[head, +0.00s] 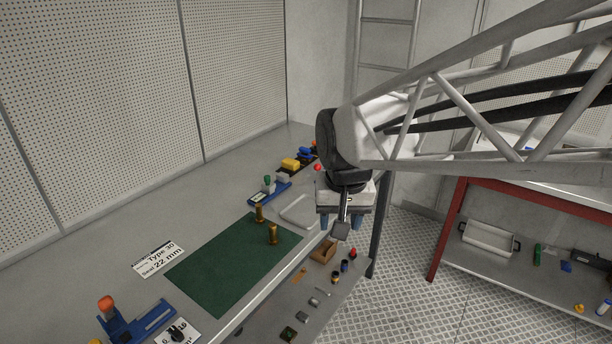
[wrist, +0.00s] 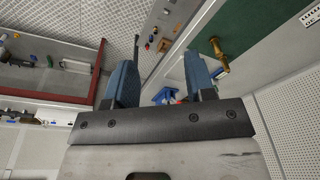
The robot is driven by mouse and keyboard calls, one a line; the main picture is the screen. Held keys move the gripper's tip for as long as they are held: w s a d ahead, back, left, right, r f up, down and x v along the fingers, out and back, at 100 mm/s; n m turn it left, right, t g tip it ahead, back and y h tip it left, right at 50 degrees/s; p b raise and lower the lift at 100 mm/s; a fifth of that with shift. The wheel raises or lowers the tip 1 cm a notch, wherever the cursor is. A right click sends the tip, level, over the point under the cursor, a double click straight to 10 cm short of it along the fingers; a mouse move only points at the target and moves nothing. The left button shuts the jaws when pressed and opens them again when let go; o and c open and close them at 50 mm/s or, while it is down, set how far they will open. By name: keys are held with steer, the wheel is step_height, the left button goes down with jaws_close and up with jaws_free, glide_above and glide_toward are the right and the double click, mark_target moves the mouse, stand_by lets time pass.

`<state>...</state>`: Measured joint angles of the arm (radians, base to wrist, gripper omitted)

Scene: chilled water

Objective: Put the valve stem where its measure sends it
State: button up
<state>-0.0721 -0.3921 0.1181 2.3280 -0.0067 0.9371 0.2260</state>
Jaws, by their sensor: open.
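A brass stem also shows in the wrist view (wrist: 217,48), beyond the right finger. A white card (head: 158,260) left of the mat reads "Type 30" and "Seal 22 mm". My gripper (head: 356,222) is open and apart from the stems, to their right. Its blue fingers show in the wrist view (wrist: 162,82) with nothing held between them.
A blue fixture with an orange knob (head: 128,325) is at the near left. Another with a green knob (head: 268,191) stands behind the mat. A grey tray (head: 298,212) lies beside the mat. A lower shelf holds small parts and a brown box (head: 323,251). A red-framed bench (head: 446,230) stands right.

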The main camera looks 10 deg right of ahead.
steer(key=s+d+f+n, duration=0.1)
steer(key=s+d, duration=0.2)
steer(key=s, duration=1)
steer(key=shift+d+f+n+t, duration=0.2)
steer(key=shift+n+t, duration=0.1)
steer(key=shift+t, duration=0.1)
